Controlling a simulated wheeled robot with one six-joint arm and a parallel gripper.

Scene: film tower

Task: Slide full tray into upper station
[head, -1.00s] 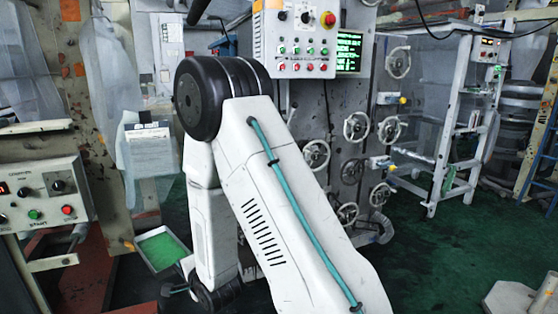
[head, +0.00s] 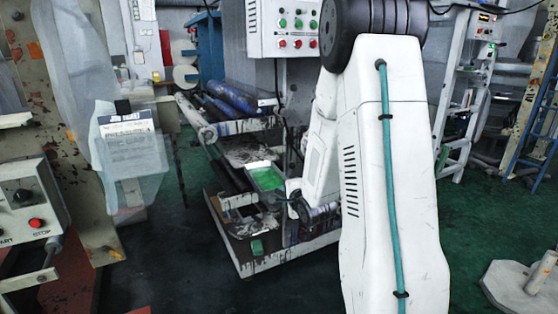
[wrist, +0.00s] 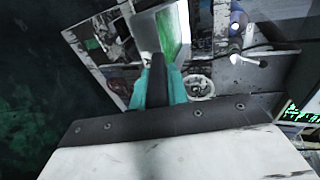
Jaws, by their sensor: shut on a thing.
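The tray (head: 252,171), shallow and light-rimmed with bright green contents, appears at the machine frame in the head view, just left of my arm. My gripper (wrist: 163,84) shows teal fingers in the wrist view, shut on the near end of the tray (wrist: 147,37). In the head view the gripper is small and partly hidden by my forearm. The tray lies in line with the frame's upper level (head: 240,126), below the blue rollers. I cannot tell whether it is inside the station or in front of it.
A lower shelf (head: 225,230) of the frame holds a small green piece (head: 257,247). A control box (head: 285,30) hangs above. A panel with buttons (head: 25,200) stands at left, beside a hanging paper sheet (head: 127,145). The dark floor before the frame is clear.

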